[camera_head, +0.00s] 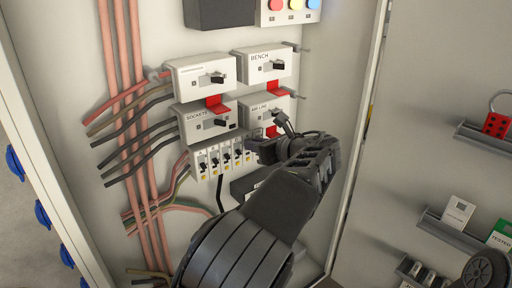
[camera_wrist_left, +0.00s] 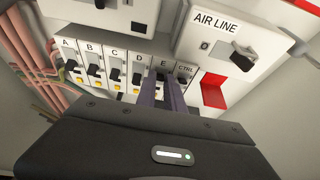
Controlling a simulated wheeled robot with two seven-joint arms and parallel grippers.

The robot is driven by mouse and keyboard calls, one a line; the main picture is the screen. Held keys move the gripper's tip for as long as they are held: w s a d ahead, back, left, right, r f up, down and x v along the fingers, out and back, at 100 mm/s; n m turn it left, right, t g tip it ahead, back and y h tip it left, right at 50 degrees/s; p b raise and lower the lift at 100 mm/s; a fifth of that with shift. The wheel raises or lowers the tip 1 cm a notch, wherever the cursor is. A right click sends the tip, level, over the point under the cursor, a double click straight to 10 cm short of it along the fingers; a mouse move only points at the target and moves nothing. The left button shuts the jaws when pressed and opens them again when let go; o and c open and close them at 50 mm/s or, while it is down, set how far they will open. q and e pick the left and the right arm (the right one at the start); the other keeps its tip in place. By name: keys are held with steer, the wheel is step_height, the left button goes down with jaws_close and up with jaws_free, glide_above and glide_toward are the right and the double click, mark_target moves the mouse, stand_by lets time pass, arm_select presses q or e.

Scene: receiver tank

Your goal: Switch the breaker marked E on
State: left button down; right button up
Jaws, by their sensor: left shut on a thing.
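The breaker marked E (camera_wrist_left: 163,63) is in a row with breakers A (camera_wrist_left: 66,45), B (camera_wrist_left: 91,50), C (camera_wrist_left: 115,55), D (camera_wrist_left: 139,60) and CTRL (camera_wrist_left: 185,69) in the left wrist view. My left gripper (camera_wrist_left: 163,96) has its two fingers at breaker E, shut on its lever. The fingers hide the lever, so its position cannot be read. In the head view my left gripper (camera_head: 258,150) reaches the right end of the breaker row (camera_head: 222,158) and covers part of it. My right gripper does not show.
Above the row are switch boxes marked SOCKETS (camera_head: 208,117), AIR LINE (camera_head: 262,107) and BENCH (camera_head: 262,62). The AIR LINE box (camera_wrist_left: 235,30) is close to the right of my fingers, with a red flap (camera_wrist_left: 214,92). Cables (camera_head: 130,120) run down the left.

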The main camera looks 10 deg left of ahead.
arm_select(q)
steer(key=shift+w+a+r+g+h, duration=0.1)
steer(key=shift+r+g+h, duration=0.15)
steer(key=shift+g+h, duration=0.25)
steer(key=c, duration=1.7)
jaws_free()
steer(key=b+v, duration=0.1)
steer(key=v, duration=0.6)
steer(key=shift+s+d+r+b, duration=0.2)
steer(key=shift+s+d+b, duration=0.05)
steer(key=shift+b, duration=0.15)
